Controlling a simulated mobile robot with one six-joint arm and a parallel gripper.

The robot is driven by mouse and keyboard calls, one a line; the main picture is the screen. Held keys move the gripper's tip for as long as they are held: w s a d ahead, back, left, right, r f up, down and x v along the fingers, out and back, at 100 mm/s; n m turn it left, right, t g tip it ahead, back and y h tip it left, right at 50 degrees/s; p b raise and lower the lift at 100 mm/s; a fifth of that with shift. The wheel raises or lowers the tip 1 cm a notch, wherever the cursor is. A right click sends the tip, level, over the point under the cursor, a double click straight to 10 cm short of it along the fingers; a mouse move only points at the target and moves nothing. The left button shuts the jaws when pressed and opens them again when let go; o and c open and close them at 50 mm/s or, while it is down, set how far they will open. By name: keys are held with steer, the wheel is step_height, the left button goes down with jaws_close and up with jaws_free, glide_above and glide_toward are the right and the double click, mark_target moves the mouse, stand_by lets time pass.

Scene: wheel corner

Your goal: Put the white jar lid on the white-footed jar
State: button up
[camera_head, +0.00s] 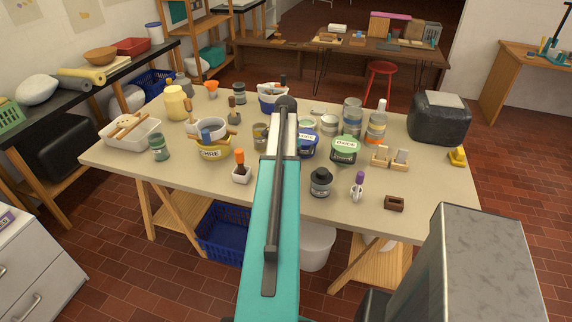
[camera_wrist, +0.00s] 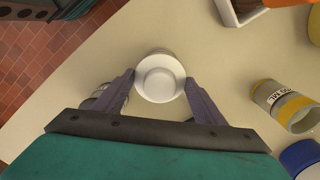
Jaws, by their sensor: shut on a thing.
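The white jar lid (camera_wrist: 160,84) is a round white disc with a raised ring, seen from above in the wrist view. My gripper (camera_wrist: 158,77) is shut on it, one finger at each side. A greyish rim (camera_wrist: 158,52) shows just past the lid's far edge; I cannot tell whether it is a jar under the lid or part of the lid. In the head view my arm hides the gripper and the lid. Several jars stand on the table, but I cannot tell which has the white foot.
The crowded table (camera_head: 120,165) has tubs, including a green-lidded one (camera_head: 344,149), and a black-topped jar (camera_head: 320,182) right of my arm. In the wrist view, a yellow-banded jar (camera_wrist: 285,106) lies right of the gripper. Another object shows partly behind the left finger.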

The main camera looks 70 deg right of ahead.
steer(key=o, duration=1.1)
step_height(320, 180, up, 14)
steer(key=b, duration=0.3)
steer(key=shift+s+f, duration=0.1)
steer(key=shift+f, duration=0.05)
stand_by(0.8)
